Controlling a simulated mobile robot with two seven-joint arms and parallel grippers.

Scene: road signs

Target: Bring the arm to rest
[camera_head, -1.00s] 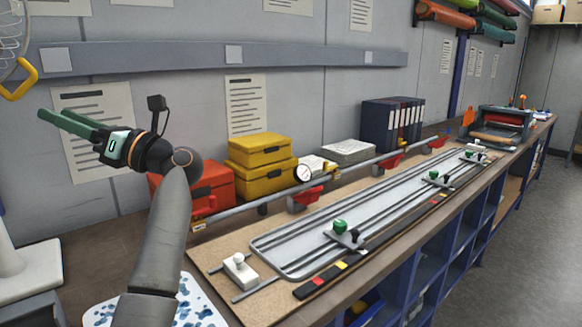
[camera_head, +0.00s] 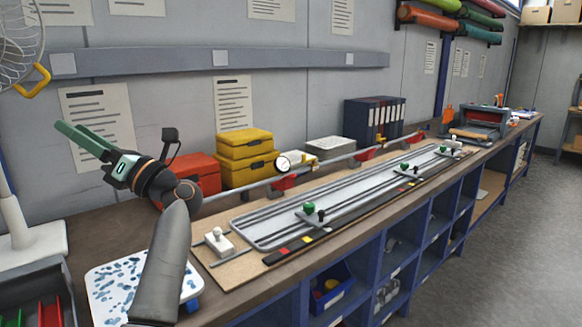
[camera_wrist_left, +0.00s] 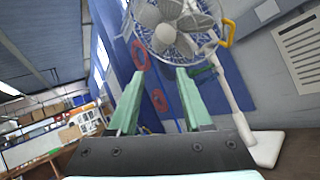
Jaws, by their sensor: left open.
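My left gripper (camera_head: 85,142) is raised in the air at the left, in front of the wall and above the workbench. Its green fingers point up and to the left. In the left wrist view my left gripper (camera_wrist_left: 160,98) has its two green fingers apart, with nothing between them. The fingers touch nothing that I can see. My left forearm rises from the bottom of the head view, in front of a blue-speckled white board (camera_head: 112,285). My right gripper is in neither view.
A fan (camera_wrist_left: 178,28) on a white stand is beyond my left fingers. The bench holds a long railed fixture (camera_head: 340,205), yellow boxes (camera_head: 245,158), red boxes (camera_head: 198,175) and binders (camera_head: 374,120). A tray (camera_head: 40,290) is at lower left. The floor at right is clear.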

